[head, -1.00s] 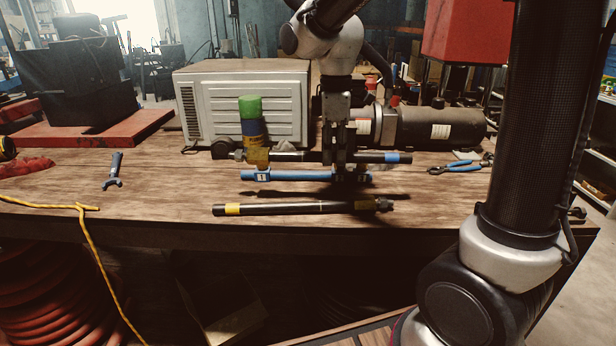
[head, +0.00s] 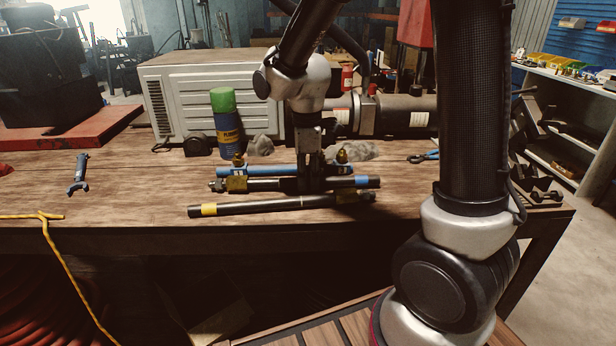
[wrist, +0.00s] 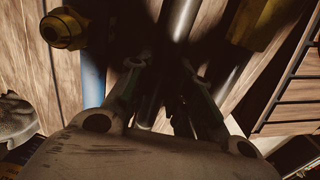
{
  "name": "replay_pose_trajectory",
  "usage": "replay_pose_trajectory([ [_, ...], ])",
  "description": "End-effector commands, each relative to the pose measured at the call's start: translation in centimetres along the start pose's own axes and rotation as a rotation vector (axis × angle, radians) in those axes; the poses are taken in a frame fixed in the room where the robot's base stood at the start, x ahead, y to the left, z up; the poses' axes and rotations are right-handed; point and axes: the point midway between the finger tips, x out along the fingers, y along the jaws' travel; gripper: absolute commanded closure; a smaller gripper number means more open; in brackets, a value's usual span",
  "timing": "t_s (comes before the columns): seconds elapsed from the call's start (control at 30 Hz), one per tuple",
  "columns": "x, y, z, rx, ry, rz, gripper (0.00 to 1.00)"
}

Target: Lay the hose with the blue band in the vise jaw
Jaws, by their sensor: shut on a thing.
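A dark hose with a blue band (head: 361,182) near its right end lies level across the bench. My gripper (head: 309,186) is shut on it near the middle; the wrist view shows the fingers around the dark hose (wrist: 180,20). A blue bar (head: 275,171) runs just behind it, also visible in the wrist view (wrist: 92,78). Brass-coloured parts (head: 237,184) sit by the hose's left end and right of my gripper (head: 341,155). These may belong to the vise, but I cannot tell whether the hose rests in its jaw. A yellow-banded hose (head: 265,206) lies in front.
A spray can (head: 225,125) with a green cap and a grey-white box (head: 180,85) stand behind. A dark cylindrical motor (head: 405,112) is at the back right. A blue wrench (head: 78,172) and a yellow cord (head: 65,255) lie left. The bench's left part has free room.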

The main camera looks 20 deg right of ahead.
Motion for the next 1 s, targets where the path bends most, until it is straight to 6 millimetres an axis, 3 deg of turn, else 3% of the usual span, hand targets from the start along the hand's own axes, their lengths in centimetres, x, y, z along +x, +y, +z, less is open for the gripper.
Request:
replay_pose_trajectory([
  [0.23, 0.2, 0.0, 0.0, 0.000, 0.000, 0.000, 1.00],
  [0.27, 0.2, 0.0, 0.0, 0.000, 0.000, -0.001, 0.75],
  [0.37, 0.2, 0.0, 0.0, 0.000, 0.000, 0.000, 0.57],
  [0.77, -0.5, 0.0, 0.0, 0.000, 0.001, 0.002, 0.57],
  [1.0, -5.3, 0.1, -0.1, 0.000, 0.004, 0.005, 0.57],
])
